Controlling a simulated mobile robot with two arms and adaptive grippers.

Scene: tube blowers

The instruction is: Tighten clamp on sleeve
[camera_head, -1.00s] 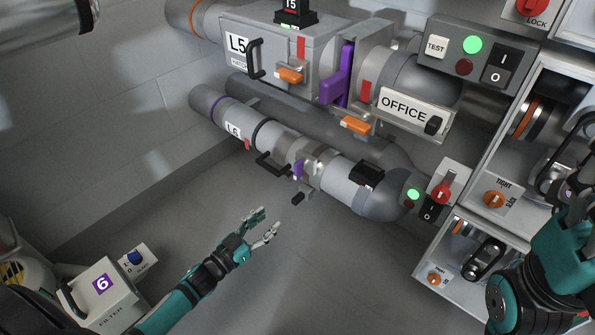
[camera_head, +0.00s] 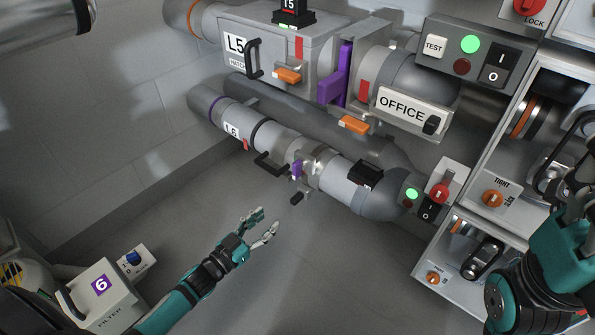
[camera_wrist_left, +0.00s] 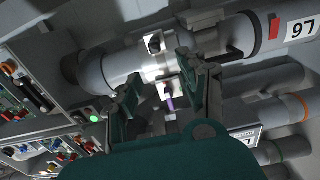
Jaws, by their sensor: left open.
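The L6 pipe (camera_head: 225,115) runs slanting across the head view. A bright metal clamp (camera_head: 316,158) sits around its pale sleeve (camera_head: 343,180), with a purple lever (camera_head: 297,169) and a black handle (camera_head: 298,198) below. My left gripper (camera_head: 268,222) is open and empty, below and left of the clamp, apart from it. In the left wrist view my gripper (camera_wrist_left: 157,70) has its fingers spread, with the clamp (camera_wrist_left: 153,71) and purple lever (camera_wrist_left: 168,103) seen between them. My right arm shows at the right edge, but its fingertips are not visible.
The larger L5 duct (camera_head: 270,55) hangs above, with a purple gate (camera_head: 337,80) and orange latches. Switch boxes (camera_head: 432,195) and open cabinets (camera_head: 465,265) stand at right. A filter box (camera_head: 105,290) is at lower left. The floor below the pipe is clear.

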